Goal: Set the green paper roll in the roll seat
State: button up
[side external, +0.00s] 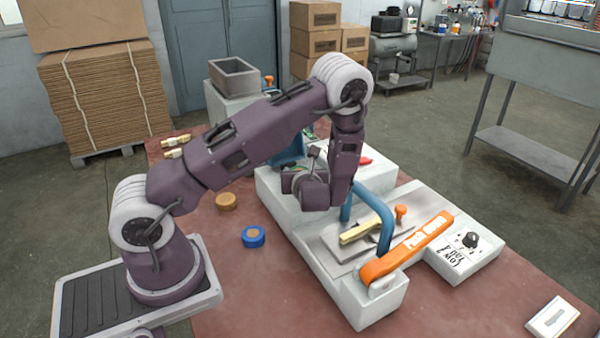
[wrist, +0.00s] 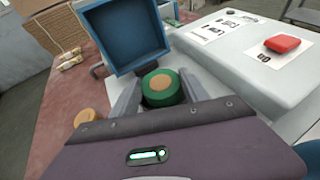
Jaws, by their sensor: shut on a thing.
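The green paper roll (wrist: 160,98), with a tan centre, is between the two grey fingers of my gripper (wrist: 160,84) in the wrist view. My gripper is shut on it, one finger on each side. The roll is just in front of a blue open tray (wrist: 120,38) on the pale machine body.
A tan roll (side external: 226,201) and a blue roll (side external: 253,236) lie on the red table left of the machine.

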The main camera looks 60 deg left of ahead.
jog(key=o, duration=1.3)
jog(key=shift+o, duration=0.2)
